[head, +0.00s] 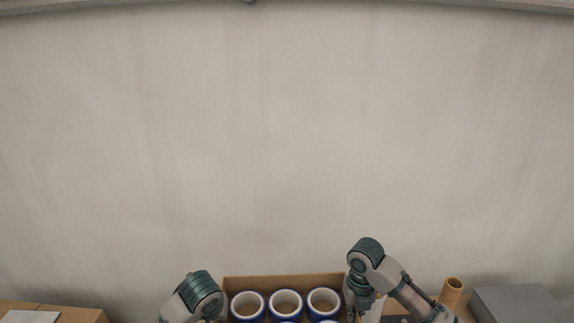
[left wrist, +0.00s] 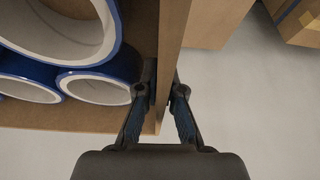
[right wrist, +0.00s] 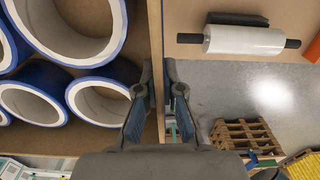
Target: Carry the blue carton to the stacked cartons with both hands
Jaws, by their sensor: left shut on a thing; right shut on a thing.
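The carton (head: 285,281) is open-topped brown cardboard at the bottom centre of the head view. It holds several white tape rolls with blue outer bands (head: 285,301). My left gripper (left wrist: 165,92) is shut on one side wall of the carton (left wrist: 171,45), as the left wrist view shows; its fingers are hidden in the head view. My right gripper (right wrist: 156,90) is shut on the opposite side wall (right wrist: 155,40). Brown cartons (head: 85,316) show at the lower left of the head view, mostly cut off; whether they are stacked cannot be told.
Brown cardboard (left wrist: 215,22) lies beyond the left wall in the left wrist view. A film roll (right wrist: 245,40) lies on a tan surface beyond the right wall. A pallet (right wrist: 245,134) is on the floor. A grey box (head: 518,303) and cardboard tube (head: 452,291) are at lower right.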

